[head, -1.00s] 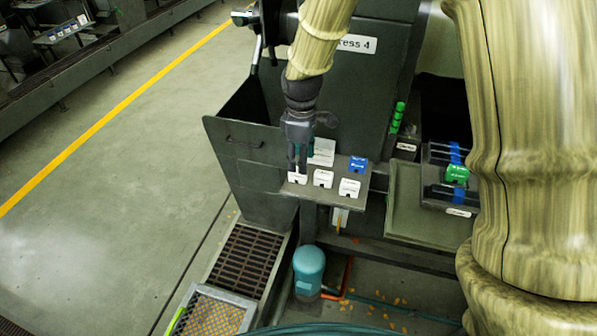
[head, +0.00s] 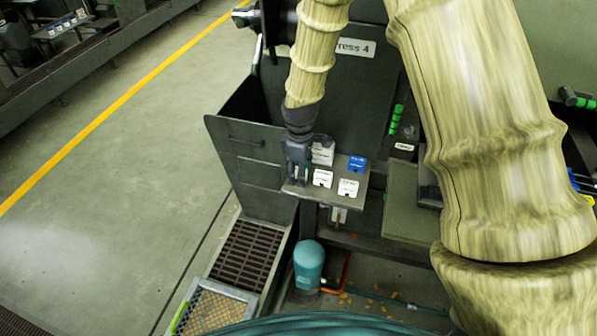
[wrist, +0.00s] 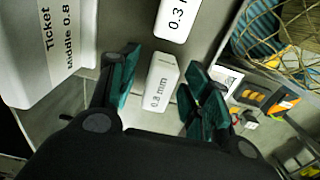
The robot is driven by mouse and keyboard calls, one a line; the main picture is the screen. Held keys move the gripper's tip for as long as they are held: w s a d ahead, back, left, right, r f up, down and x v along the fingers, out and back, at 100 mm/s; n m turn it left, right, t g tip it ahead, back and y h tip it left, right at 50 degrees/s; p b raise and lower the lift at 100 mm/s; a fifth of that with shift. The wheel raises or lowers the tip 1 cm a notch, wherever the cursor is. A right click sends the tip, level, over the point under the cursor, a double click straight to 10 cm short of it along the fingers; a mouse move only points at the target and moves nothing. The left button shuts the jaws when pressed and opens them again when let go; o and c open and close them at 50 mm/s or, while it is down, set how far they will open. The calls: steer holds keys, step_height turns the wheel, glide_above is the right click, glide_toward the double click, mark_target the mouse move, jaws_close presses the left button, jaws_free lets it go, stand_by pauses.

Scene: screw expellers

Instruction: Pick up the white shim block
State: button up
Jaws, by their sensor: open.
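A small white shim block (wrist: 160,82) with a printed mm label stands between the fingers of my gripper (wrist: 158,70) in the wrist view. The fingers are open, one on each side, and a gap shows beside the block. In the head view my gripper (head: 297,176) is down at the left end of a small grey shelf (head: 318,199) and hides the block there. Two other white blocks stand to its right, one nearer (head: 322,178) and one farther (head: 348,188). One white block (wrist: 178,15) also shows just beyond the fingers in the wrist view.
A blue block (head: 357,163) sits at the shelf's back right. A dark bin wall (head: 240,150) lies left of the shelf.

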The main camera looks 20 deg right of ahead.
steer(key=shift+f, duration=0.25)
jaws_close()
steer(key=shift+r, duration=0.15)
